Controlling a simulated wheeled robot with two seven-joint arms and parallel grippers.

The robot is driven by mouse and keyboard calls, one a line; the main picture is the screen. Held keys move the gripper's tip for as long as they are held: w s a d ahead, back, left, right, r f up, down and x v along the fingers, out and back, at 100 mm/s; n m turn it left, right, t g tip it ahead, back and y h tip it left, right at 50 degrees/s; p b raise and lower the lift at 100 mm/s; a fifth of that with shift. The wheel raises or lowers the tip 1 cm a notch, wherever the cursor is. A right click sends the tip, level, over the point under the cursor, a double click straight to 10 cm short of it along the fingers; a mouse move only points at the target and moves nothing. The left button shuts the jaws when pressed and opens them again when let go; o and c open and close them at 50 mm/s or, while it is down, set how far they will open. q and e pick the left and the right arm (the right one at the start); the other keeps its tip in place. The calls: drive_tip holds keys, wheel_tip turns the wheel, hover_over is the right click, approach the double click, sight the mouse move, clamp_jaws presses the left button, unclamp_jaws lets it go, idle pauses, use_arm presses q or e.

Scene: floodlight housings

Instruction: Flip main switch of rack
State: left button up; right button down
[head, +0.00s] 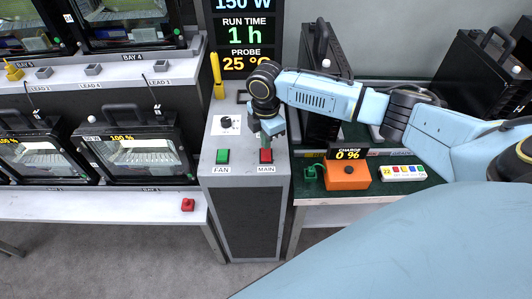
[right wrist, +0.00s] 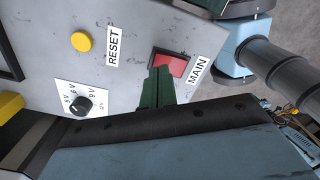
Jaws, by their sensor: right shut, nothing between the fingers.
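The red MAIN switch (head: 265,156) sits on the right side of the grey rack console's sloped top, above its MAIN label. In the right wrist view the red MAIN switch (right wrist: 170,66) shows as a red square in a dark frame. My right gripper (head: 266,141) is shut and empty, pointing down just behind the switch. In the right wrist view its green fingers (right wrist: 157,84) overlap the switch's near edge; I cannot tell whether they touch it. My left gripper is not in view.
A green FAN switch (head: 222,156) is left of MAIN. A dial (head: 226,122) and a yellow RESET button (right wrist: 81,41) are on the same console. An orange charger box (head: 347,174) stands on the right bench. Floodlight housings (head: 150,155) fill the left shelves.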

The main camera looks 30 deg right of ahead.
drive_tip(key=shift+f+b, duration=0.35)
drive_tip(key=shift+f, duration=0.6)
idle(0.8)
drive_tip(key=shift+r, duration=0.1)
wheel_tip(320, 180, up, 7)
drive_tip(key=p, duration=0.8)
idle(0.4)
